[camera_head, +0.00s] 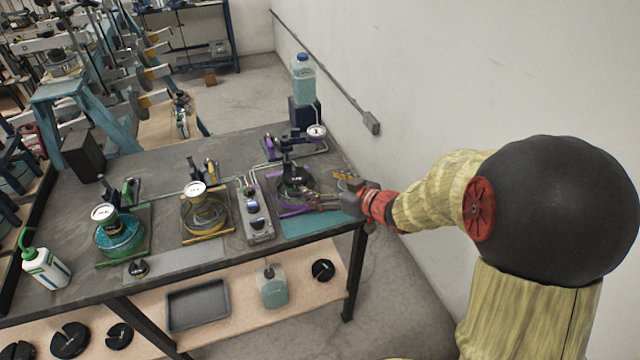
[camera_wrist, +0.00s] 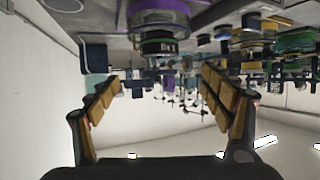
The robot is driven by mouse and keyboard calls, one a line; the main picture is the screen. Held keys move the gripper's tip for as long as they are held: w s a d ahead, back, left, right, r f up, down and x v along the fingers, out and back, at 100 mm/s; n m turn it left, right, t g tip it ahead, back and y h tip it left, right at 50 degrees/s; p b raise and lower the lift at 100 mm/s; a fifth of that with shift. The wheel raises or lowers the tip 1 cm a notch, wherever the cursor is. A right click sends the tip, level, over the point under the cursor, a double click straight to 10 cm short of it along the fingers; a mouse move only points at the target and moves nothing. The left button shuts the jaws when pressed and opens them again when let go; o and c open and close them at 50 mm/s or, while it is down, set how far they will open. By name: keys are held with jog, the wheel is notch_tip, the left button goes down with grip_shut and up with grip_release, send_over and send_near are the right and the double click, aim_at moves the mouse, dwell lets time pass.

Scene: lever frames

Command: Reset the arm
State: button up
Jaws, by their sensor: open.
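My arm (camera_head: 440,195) reaches in from the right over the right end of the dark workbench (camera_head: 165,165). My gripper (camera_head: 328,196) is at the purple-framed device (camera_head: 290,207) there, low and close to its front right side. I cannot tell whether it touches the device. In the wrist view, which looks upside down, both padded fingers of my gripper (camera_wrist: 160,95) are spread wide with nothing between them. The device's purple ring (camera_wrist: 158,12) and dark round part (camera_wrist: 158,46) lie beyond the fingertips.
A yellow-framed device (camera_head: 207,213) and a green-framed one (camera_head: 120,235) stand left on the bench. A grey control box (camera_head: 255,212) sits between the yellow and purple devices. A teal bottle (camera_head: 303,80) stands behind. The white wall (camera_head: 460,70) is close on the right.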

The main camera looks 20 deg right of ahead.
dwell(0.3)
jog(key=d+f+h, duration=0.1)
jog(key=d+f, duration=0.1)
jog(key=s+d+f+g+h, duration=0.1)
jog(key=d+f, duration=0.1)
jog(key=d, duration=0.1)
jog(key=s+d+f+m+g+h, duration=0.1)
jog(key=d+f+h, duration=0.1)
jog(key=shift+s+d, duration=0.15)
jog(key=shift+s, duration=0.05)
jog(key=s+d+r+m+g+h, duration=0.2)
jog(key=s+d+m+g+h, duration=0.3)
jog(key=s, duration=0.7)
jog(key=s+a+r+n+y, duration=0.1)
jog(key=s+a+r+y, duration=0.3)
jog(key=s+a+r, duration=1)
jog(key=a, duration=0.3)
jog(key=shift+s+r+n, duration=0.3)
jog(key=shift+s, duration=0.1)
